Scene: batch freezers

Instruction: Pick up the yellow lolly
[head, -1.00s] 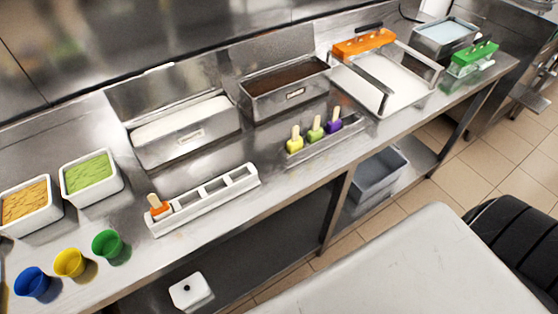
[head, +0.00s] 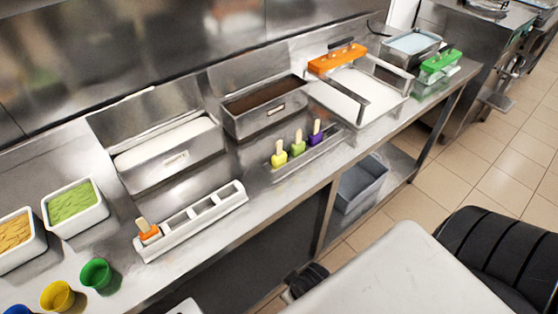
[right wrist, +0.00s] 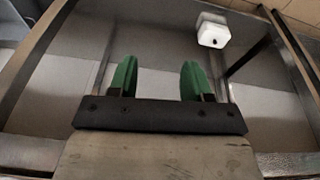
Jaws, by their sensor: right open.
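The yellow lolly (head: 279,155) stands upright, stick up, in a metal holder (head: 318,155) at the counter's front edge. The light green lolly (head: 298,143) and the purple lolly (head: 315,134) stand to its right in the same holder. My right gripper (right wrist: 158,80) shows in the right wrist view with two green fingertips apart and nothing between them. It is low, by the counter's under-shelf, well away from the yellow lolly. My left gripper is in neither current view.
A white rack (head: 196,221) with an orange lolly (head: 148,230) stands left of the holder. Metal tubs of white (head: 165,155) and brown (head: 265,98) filling stand behind. A white box (right wrist: 213,31) sits on the under-shelf. My pale base top and black part fill the lower right.

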